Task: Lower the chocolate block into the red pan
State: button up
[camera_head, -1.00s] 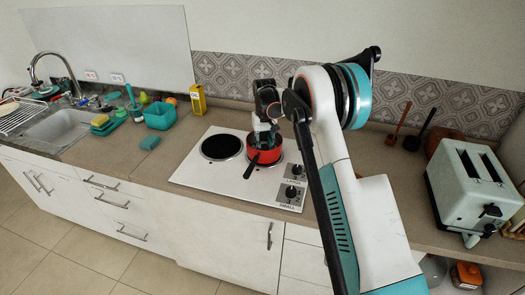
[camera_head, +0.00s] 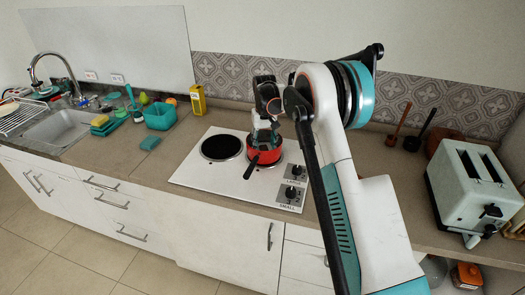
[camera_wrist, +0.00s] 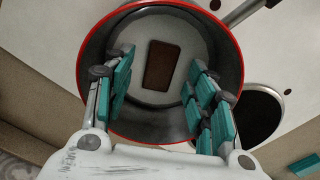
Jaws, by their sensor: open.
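The red pan (camera_head: 276,153) stands on the right burner of the white cooktop, its dark handle pointing toward the front left. In the wrist view the pan's red rim (camera_wrist: 240,62) circles a grey inside. The chocolate block (camera_wrist: 161,65), a dark brown rectangle, lies flat on the pan's floor. My gripper (camera_wrist: 160,92) is over the pan, its teal-padded fingers spread apart on both sides of the block and not touching it. In the head view my gripper (camera_head: 264,138) hides part of the pan, and the block cannot be seen there.
The white cooktop (camera_head: 195,178) has a bare black burner (camera_head: 221,147) left of the pan and knobs at its right. A yellow box (camera_head: 198,100) and a teal bin (camera_head: 160,117) stand to the left. A toaster (camera_head: 470,190) stands at the right.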

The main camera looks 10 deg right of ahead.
notch_tip(320, 180, up, 10)
jog(key=s+r+t+b, duration=0.1)
jog(key=s+r+t, duration=0.1)
jog(key=s+r, duration=0.85)
jog(key=s+r+t+b, duration=0.2)
jog(key=s+r+t, duration=0.1)
jog(key=s, duration=2)
jog(key=s+a+f+t, duration=0.1)
jog(key=s+f+t, duration=0.1)
jog(key=s+f, duration=0.5)
jog(key=s, duration=0.4)
jog(key=shift+s, duration=0.15)
